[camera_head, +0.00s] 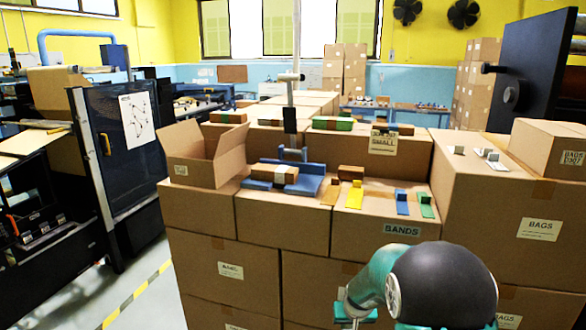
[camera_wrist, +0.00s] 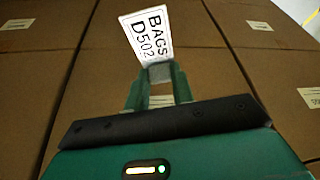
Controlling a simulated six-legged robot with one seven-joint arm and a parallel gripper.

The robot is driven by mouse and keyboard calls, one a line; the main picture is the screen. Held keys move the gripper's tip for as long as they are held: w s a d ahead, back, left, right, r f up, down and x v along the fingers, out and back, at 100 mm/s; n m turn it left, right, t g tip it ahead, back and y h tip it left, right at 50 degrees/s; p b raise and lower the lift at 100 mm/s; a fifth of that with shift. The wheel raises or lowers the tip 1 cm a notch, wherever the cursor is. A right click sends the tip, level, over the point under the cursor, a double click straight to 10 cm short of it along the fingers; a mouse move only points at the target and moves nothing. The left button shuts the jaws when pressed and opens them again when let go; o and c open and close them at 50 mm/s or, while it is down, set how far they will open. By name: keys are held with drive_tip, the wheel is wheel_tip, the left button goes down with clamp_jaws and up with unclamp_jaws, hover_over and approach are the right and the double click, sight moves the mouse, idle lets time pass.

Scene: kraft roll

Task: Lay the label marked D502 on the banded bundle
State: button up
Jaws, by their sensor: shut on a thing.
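The label marked BAGS D502 (camera_wrist: 147,32) is a white card with black print in the wrist view. My gripper (camera_wrist: 158,74) is shut on its lower edge, and the label sticks out tilted beyond the fingertips. In the head view my gripper (camera_head: 355,310) is low at the front of the boxes, partly cut off by the frame, and the label is hidden there. A brown bundle with a pale band (camera_head: 277,174) lies on a blue tray (camera_head: 311,186) on top of the box stack. My gripper is below and to the right of it, well apart.
An open carton (camera_head: 205,155) stands left of the tray. Yellow (camera_head: 355,195), blue (camera_head: 402,203) and green (camera_head: 425,206) brackets and a brown block (camera_head: 351,173) stand to the right. A thin pole (camera_head: 291,90) rises behind the tray. More banded bundles (camera_head: 332,124) lie further back.

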drive_tip(key=s+f, duration=0.5)
drive_tip(key=f, duration=0.2)
drive_tip(key=shift+s+a+f, duration=0.15)
drive_tip(key=shift+a, duration=0.1)
drive_tip(key=shift+a, duration=0.1)
